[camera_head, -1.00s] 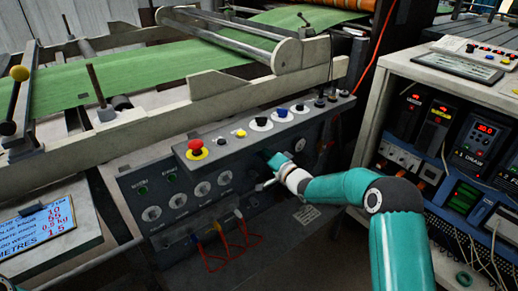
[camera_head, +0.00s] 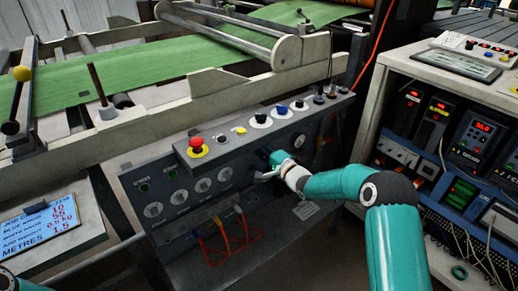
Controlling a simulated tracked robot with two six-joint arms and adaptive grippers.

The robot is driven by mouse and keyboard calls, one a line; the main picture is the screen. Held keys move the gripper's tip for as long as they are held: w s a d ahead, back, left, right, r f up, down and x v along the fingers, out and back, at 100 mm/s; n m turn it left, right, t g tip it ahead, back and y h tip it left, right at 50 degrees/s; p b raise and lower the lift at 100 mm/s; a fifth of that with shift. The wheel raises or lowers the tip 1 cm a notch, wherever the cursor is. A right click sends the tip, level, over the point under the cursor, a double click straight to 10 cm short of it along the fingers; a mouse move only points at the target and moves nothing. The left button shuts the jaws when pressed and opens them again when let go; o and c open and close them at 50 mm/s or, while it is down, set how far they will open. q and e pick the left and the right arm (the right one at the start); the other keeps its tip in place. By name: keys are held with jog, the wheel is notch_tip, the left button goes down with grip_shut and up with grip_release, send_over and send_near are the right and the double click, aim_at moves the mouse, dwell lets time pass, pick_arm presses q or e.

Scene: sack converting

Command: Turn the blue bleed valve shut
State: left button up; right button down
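A grey control console (camera_head: 158,172) stands in front of the machine. A small blue knob (camera_head: 282,110) sits on its sloped top, between black knobs. Low on its front, a row of small valve-like fittings (camera_head: 217,221) has red hoses below. My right gripper (camera_head: 263,166) is at the right part of the console front, close to the panel. Its fingers are dark and partly hidden against the panel, so I cannot tell its opening or any contact. My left gripper is out of view.
A red mushroom button (camera_head: 196,144) stands up from the console's left top. A job board (camera_head: 50,228) lies at left. A cabinet with lit displays (camera_head: 477,130) stands close on the right. Green web (camera_head: 150,72) runs behind the console.

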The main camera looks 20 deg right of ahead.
jog(key=shift+d+f, duration=0.25)
jog(key=shift+f, duration=0.1)
jog(key=c, duration=1.2)
grip_release()
jog(key=shift+r, duration=0.1)
jog(key=shift+a+r, duration=0.1)
jog(key=shift+a, duration=0.05)
jog(key=v, duration=1.2)
